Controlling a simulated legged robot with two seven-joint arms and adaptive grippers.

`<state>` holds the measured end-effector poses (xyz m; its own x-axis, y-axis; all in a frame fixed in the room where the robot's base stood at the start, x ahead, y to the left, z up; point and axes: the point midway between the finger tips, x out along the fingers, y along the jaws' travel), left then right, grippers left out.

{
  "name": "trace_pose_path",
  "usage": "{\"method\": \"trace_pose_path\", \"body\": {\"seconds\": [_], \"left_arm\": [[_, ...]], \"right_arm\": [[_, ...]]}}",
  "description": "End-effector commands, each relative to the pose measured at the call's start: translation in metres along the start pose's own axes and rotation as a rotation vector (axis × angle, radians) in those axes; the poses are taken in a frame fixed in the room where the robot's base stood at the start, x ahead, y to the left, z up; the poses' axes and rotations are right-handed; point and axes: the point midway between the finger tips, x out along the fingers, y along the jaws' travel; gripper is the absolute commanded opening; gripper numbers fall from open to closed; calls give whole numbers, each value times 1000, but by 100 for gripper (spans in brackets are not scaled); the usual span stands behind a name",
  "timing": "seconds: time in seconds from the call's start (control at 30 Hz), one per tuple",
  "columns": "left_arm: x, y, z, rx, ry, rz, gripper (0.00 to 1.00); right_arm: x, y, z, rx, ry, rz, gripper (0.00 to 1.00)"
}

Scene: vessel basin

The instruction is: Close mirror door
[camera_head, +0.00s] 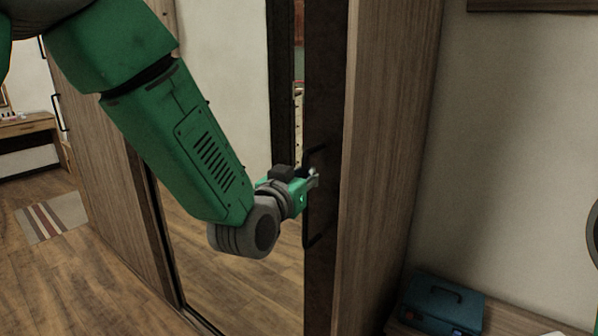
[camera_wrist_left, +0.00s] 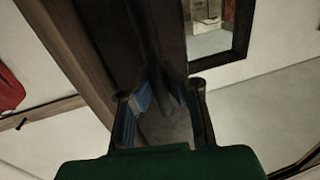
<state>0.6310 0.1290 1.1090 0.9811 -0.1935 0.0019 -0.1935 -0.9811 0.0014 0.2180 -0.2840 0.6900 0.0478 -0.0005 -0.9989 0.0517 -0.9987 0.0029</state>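The mirror door (camera_head: 225,70) stands in the middle of the head view, with a dark frame and a glassy panel. A thin black handle (camera_head: 306,241) is fixed to the dark upright strip at its right. My left gripper (camera_head: 314,178) is at this handle, level with its upper part. In the left wrist view, the two fingers of my left gripper (camera_wrist_left: 160,110) are apart, with a dark upright bar (camera_wrist_left: 147,40) between them. Contact between the pads and the bar cannot be made out. My right gripper is out of view.
A wooden cabinet side (camera_head: 390,150) stands right of the handle. A blue toolbox (camera_head: 442,305) sits low at the right. Wood floor (camera_head: 80,280) is open at the lower left, with a striped rug (camera_head: 52,217) and a drawer unit (camera_head: 28,140) beyond.

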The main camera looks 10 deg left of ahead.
Motion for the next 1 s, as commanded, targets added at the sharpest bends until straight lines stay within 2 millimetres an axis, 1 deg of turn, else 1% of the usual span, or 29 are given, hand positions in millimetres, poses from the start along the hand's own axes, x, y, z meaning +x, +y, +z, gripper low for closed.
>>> {"method": "trace_pose_path", "body": {"seconds": [0.03, 0.5, 0.53, 0.6, 0.87, 1.0], "left_arm": [[-3, 3, 6, 1, -16, -1, 0], [-4, 14, 7, 6, -19, 6, 0], [-4, 15, 7, 6, -19, 6, 12], [-4, 15, 6, 6, -18, 6, 33], [-1, 13, 4, 5, -11, 3, 33], [-7, 12, 3, 5, -10, 2, 33]], "right_arm": [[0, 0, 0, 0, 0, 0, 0], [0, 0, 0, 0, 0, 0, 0], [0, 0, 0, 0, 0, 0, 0], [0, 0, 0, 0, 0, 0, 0], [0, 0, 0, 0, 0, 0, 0], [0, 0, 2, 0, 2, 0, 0]]}}
